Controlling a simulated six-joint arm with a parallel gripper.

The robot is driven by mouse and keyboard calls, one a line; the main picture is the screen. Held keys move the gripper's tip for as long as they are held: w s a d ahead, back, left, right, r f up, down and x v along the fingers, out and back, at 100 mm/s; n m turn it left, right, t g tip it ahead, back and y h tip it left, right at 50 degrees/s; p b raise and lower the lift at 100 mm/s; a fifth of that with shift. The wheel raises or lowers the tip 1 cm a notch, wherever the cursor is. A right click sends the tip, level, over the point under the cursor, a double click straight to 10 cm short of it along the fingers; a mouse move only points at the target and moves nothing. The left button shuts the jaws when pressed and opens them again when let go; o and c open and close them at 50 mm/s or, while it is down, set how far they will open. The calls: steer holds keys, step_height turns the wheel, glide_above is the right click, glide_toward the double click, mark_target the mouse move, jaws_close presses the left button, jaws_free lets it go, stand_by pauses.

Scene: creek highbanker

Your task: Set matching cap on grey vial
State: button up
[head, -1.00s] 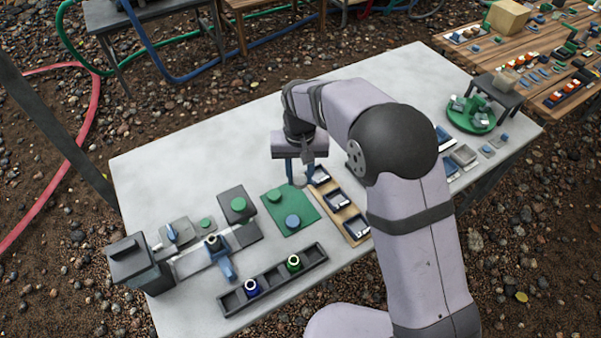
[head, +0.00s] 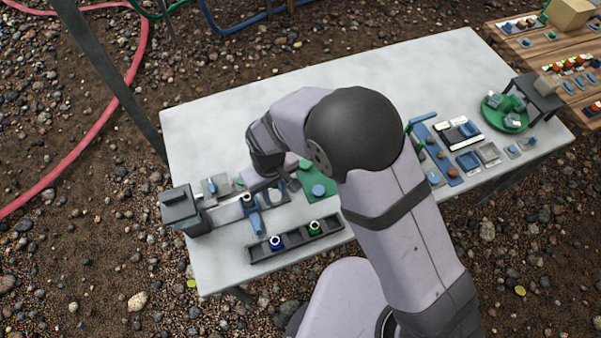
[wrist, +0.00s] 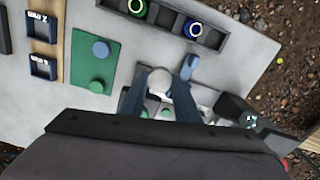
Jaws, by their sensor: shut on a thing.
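My gripper (wrist: 160,80) is shut on a round grey cap (wrist: 158,78) held between its blue fingers in the wrist view. In the head view my arm hides most of the gripper, which is just right of the clamp station. The grey vial (head: 248,199) seems to be the pale-rimmed one upright in the station, beside the blue clamp handle (head: 256,222). That handle also shows in the wrist view (wrist: 190,66). The vial is not clear in the wrist view. The cap is apart from it, as far as I can see.
A dark rack (head: 296,240) in front holds a blue vial (head: 276,242) and a green vial (head: 317,228). The green mat (wrist: 90,65) carries two other caps. A dark box (head: 180,205) stands at the station's left end. The table's back is clear.

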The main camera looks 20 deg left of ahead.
steer(key=s+a+r+m, duration=0.1)
steer(key=a+r+m, duration=0.1)
steer(key=a, duration=0.6)
steer(key=shift+a+r, duration=0.4)
steer(key=shift+r, duration=0.45)
steer(key=shift+s, duration=0.1)
steer(key=shift+f+b, duration=1.45)
steer(key=shift+f, duration=0.85)
steer(key=shift+f, duration=0.1)
steer(key=shift+f+b, duration=0.4)
steer(key=shift+f, duration=0.2)
steer(key=shift+f, duration=0.15)
steer(key=shift+f, duration=0.35)
